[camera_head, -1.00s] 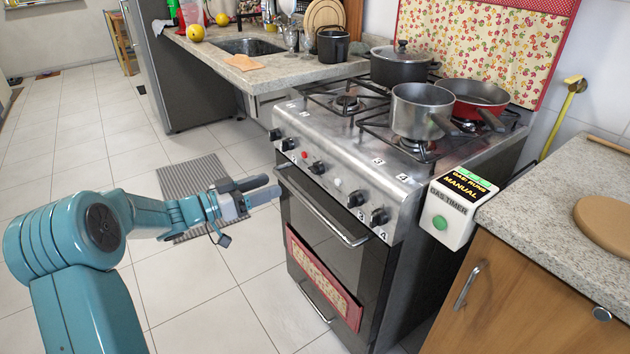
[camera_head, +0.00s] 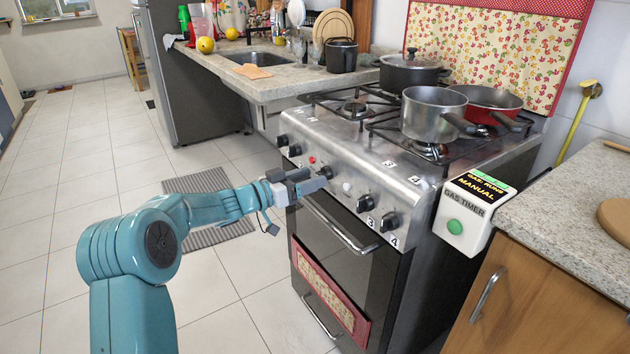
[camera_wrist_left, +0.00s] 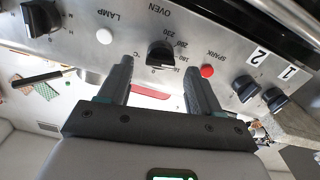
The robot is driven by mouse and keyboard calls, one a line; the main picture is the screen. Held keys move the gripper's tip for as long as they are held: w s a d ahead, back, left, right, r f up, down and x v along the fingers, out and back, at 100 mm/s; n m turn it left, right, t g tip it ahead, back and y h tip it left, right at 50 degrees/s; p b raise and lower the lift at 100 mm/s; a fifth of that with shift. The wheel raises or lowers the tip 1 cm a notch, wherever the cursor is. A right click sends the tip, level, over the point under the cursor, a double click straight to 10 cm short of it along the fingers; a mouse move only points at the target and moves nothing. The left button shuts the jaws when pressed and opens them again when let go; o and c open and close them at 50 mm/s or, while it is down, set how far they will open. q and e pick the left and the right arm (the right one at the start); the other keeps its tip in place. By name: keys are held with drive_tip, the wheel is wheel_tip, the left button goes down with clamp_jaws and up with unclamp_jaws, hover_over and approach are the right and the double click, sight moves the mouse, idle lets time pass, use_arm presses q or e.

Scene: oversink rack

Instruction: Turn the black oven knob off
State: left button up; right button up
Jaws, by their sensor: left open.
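The black oven knob (camera_head: 326,172) is on the sloped steel front panel of the stove (camera_head: 350,160), between the red button and the white button. In the left wrist view, which is upside down, the oven knob (camera_wrist_left: 160,54) sits under the word OVEN and a temperature scale. My left gripper (camera_head: 312,180) is open and empty, just in front of the knob. In the left wrist view its two fingertips (camera_wrist_left: 158,65) point at the knob, one to each side, and seem short of touching it. The exact knob setting is hard to read. My right gripper is out of view.
Other black knobs (camera_head: 389,221) line the same panel. The oven door handle (camera_head: 340,224) runs just below. A white gas timer box (camera_head: 463,220) stands at the stove's right corner. Pots (camera_head: 433,112) stand on the burners. The floor left of the stove is open.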

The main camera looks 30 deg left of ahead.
use_arm(q)
drive_tip(key=shift+x, duration=1.2)
drive_tip(key=c, duration=1)
drive_tip(key=shift+c, duration=0.2)
